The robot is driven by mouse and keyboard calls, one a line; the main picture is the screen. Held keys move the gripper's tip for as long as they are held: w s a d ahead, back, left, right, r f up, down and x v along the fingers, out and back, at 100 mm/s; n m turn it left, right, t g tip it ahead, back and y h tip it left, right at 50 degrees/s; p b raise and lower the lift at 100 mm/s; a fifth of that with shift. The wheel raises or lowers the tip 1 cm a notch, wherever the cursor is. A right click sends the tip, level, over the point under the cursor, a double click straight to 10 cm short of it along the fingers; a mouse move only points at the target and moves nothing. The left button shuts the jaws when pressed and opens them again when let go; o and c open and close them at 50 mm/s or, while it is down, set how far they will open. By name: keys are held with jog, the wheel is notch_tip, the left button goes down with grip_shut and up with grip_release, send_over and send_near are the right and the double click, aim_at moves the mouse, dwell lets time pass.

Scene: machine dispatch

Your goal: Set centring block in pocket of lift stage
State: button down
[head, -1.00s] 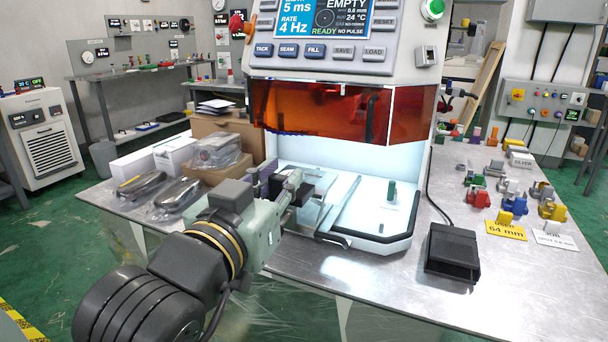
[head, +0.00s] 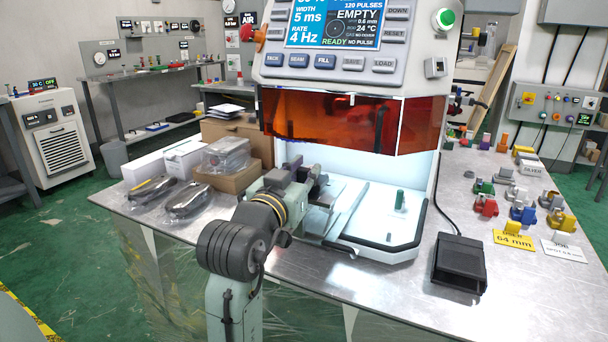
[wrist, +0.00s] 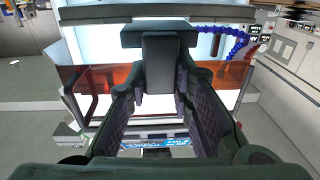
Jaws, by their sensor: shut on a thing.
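My gripper (wrist: 160,85) is shut on a dark grey T-shaped block (wrist: 158,62), which I take to be the centring block. In the wrist view the block sits between the fingertips, its wide bar beyond them. In the head view my gripper (head: 318,188) is at the left front of the machine's lit chamber, and the block cannot be told from the dark fingers. A small green upright piece (head: 399,200) stands on the chamber's white floor (head: 375,222), right of the gripper and apart from it. I cannot make out the lift stage's pocket.
The orange window (head: 345,122) hangs above the chamber opening. A black pedal box (head: 459,263) and coloured fixtures (head: 524,212) are on the bench to the right. Bagged parts (head: 187,197) and cartons lie to the left. Bare bench shows in front of the chamber.

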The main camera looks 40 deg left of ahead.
jog(key=shift+f, duration=0.4)
jog(key=shift+f, duration=0.15)
jog(key=c, duration=1.4)
grip_release()
